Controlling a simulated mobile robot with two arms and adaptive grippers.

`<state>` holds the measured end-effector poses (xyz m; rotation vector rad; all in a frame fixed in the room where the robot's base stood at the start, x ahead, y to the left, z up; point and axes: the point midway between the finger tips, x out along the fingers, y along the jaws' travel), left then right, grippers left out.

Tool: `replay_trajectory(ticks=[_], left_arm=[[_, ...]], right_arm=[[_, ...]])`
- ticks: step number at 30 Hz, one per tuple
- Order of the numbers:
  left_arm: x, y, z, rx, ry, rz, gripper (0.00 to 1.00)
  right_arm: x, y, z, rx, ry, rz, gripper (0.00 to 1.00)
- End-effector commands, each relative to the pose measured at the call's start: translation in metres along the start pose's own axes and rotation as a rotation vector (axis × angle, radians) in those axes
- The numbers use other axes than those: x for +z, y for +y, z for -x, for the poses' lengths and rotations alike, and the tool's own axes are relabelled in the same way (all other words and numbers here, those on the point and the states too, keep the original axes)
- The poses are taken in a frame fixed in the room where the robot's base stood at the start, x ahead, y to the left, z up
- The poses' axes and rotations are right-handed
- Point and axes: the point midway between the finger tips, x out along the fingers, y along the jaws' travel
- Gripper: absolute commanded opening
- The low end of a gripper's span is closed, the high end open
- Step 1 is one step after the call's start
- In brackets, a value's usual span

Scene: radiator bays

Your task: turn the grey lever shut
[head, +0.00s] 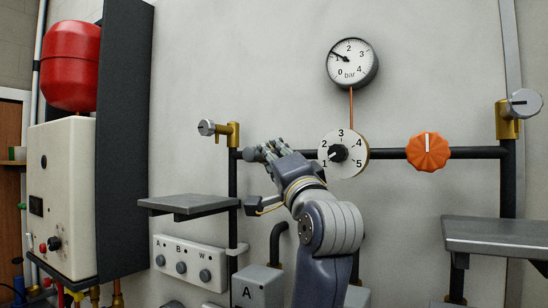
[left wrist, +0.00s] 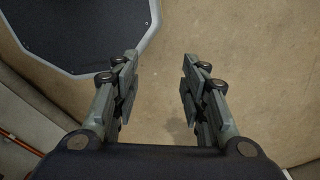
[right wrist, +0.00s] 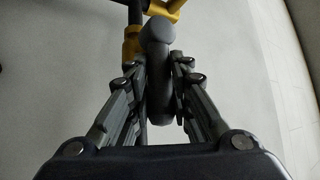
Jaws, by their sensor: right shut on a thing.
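The grey lever (right wrist: 158,45) shows in the right wrist view as a rounded grey bar beside a brass valve body (right wrist: 132,45) on a dark pipe. My right gripper (right wrist: 160,80) is shut on it, with one finger on each side. In the head view my right gripper (head: 260,152) is at the dark pipe by the wall, just below a brass fitting (head: 232,134).
A numbered dial (head: 333,163), an orange knob (head: 427,151) and a pressure gauge (head: 352,63) are to the right. A grey shelf (head: 190,203) juts out below left of the hand. A switch panel (head: 188,262) is under it. Another shelf (head: 495,232) is at right.

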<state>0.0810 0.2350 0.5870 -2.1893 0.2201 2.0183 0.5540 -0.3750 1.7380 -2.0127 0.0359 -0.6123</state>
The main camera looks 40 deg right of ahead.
Motion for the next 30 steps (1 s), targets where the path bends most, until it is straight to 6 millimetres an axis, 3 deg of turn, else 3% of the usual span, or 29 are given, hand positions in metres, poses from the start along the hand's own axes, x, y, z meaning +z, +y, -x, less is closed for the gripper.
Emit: replay_trajectory(ticks=[6,15,30], left_arm=[[-0.013,-0.002,-0.028,-0.003,0.023,0.0,0.4],[-0.006,-0.002,-0.07,-0.003,0.017,-0.001,0.4],[0.002,0.0,-0.097,-0.002,0.008,-0.001,0.4]], right_arm=[[0.006,0.012,0.005,-0.052,0.05,-0.058,0.0],[0.015,0.022,0.007,-0.181,0.17,-0.19,0.0],[0.021,0.029,0.005,-0.33,0.315,-0.338,0.0]])
